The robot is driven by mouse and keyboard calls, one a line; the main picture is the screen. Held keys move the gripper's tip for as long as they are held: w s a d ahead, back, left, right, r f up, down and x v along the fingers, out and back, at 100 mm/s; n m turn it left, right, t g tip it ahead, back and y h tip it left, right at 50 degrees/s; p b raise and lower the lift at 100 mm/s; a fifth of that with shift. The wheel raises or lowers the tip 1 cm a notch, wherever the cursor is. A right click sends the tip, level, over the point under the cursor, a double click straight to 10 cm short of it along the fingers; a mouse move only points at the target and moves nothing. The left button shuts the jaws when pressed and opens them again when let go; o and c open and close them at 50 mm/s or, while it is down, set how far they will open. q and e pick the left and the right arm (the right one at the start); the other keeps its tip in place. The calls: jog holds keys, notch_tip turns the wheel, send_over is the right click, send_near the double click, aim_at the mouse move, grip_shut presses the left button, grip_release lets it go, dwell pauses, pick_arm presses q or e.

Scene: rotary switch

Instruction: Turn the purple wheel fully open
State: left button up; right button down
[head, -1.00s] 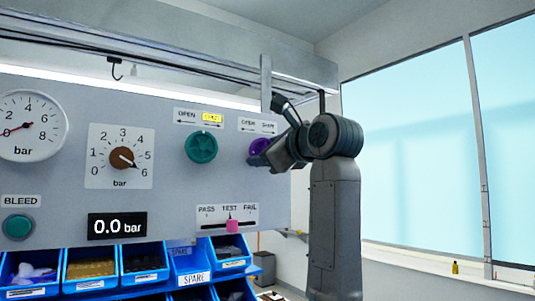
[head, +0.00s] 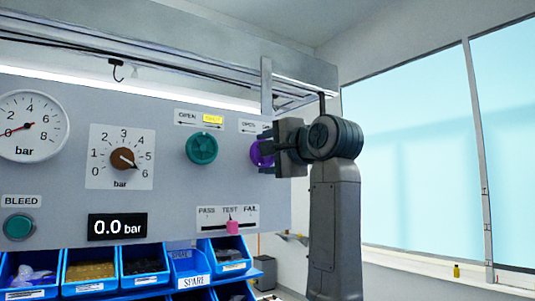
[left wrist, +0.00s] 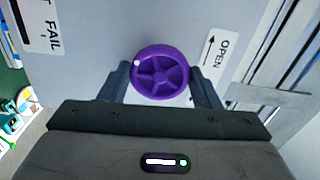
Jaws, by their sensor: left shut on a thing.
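The purple wheel (head: 257,154) is mounted on the grey panel, partly hidden by my left gripper in the head view. In the left wrist view the spoked purple wheel (left wrist: 160,73) shows whole, with a white dot near its upper left rim. My left gripper (left wrist: 160,79) has one finger on each side of the wheel and is shut on it. In the head view my left gripper (head: 266,150) reaches the wheel from the right, one finger above and one below. An OPEN label with an arrow (left wrist: 217,54) lies beside the wheel. My right gripper is not in view.
A teal wheel (head: 202,148) sits left of the purple one. A pink slider (head: 232,227) on the PASS-TEST-FAIL scale is below. Gauges, a dial (head: 122,157), a 0.0 bar display (head: 117,226) and blue bins (head: 190,265) are further left and below.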

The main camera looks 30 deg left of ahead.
pick_arm(q)
jog(key=n, duration=0.5)
jog(key=shift+f+n, duration=0.1)
jog(key=shift+n, duration=0.3)
dwell(0.4)
jog(key=o, duration=1)
jog(key=b+v, duration=0.4)
jog(key=v, duration=0.6)
jog(key=shift+d+b, duration=0.3)
jog(key=shift+d, duration=0.1)
